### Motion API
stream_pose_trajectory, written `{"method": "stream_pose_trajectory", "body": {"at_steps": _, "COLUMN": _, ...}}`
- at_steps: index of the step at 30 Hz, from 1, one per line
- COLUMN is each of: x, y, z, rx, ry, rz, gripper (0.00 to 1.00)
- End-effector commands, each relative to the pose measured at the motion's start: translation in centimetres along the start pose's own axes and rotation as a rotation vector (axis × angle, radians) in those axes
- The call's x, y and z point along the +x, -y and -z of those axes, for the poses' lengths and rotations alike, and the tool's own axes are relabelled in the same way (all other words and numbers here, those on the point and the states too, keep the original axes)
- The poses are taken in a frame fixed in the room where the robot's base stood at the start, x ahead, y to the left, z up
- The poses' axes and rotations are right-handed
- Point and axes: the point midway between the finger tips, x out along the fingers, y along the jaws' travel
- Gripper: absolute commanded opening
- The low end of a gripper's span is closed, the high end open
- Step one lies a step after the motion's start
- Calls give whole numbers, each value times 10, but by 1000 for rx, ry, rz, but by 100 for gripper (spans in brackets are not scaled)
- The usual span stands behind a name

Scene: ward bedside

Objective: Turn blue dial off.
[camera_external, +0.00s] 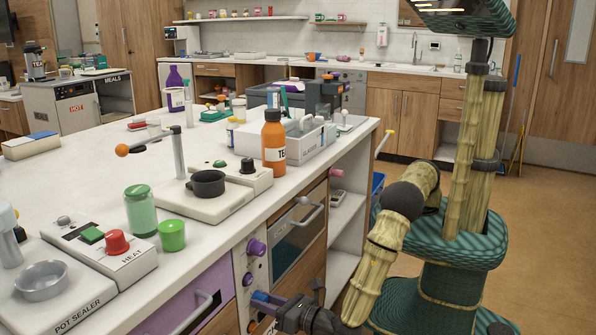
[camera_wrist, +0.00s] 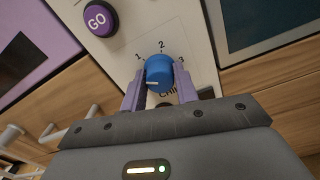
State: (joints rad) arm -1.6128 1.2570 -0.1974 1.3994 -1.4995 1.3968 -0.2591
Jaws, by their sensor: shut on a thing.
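The blue dial (camera_wrist: 158,70) sits on a pale panel in the wrist view, with the numbers 1, 2 and 3 printed around its upper side. A light pointer mark on its face runs toward the left, below the number 1. My gripper (camera_wrist: 159,80) is shut on the dial, one purple finger on each side. Lettering below the dial is partly hidden by the gripper. In the external view my gripper (camera_external: 273,304) reaches the lower front of the counter, where the blue dial (camera_external: 260,296) shows small beside the fingers.
A purple GO button (camera_wrist: 100,18) is up and left of the dial in the wrist view. In the external view a purple knob (camera_external: 256,247) sits above the dial, an oven door (camera_external: 298,232) is to the right, and a purple drawer (camera_external: 190,303) is to the left.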

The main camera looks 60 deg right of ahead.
Motion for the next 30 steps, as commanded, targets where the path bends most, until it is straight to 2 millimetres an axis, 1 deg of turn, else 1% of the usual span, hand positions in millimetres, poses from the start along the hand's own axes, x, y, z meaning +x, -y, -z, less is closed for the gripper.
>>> {"method": "stream_pose_trajectory", "body": {"at_steps": 1, "x": -1, "y": -1, "z": -3, "rx": -47, "ry": -1, "rz": -1, "gripper": 7}}
{"method": "stream_pose_trajectory", "body": {"at_steps": 9, "x": -2, "y": -1, "z": -1, "rx": -286, "ry": -2, "rz": -2, "gripper": 7}}
{"method": "stream_pose_trajectory", "body": {"at_steps": 15, "x": -1, "y": 0, "z": 0, "rx": -412, "ry": -3, "rz": 0, "gripper": 7}}
{"method": "stream_pose_trajectory", "body": {"at_steps": 22, "x": -1, "y": 0, "z": 1, "rx": -487, "ry": -3, "rz": -1, "gripper": 7}}
{"method": "stream_pose_trajectory", "body": {"at_steps": 30, "x": -1, "y": 0, "z": 2, "rx": -501, "ry": -3, "rz": -1, "gripper": 7}}
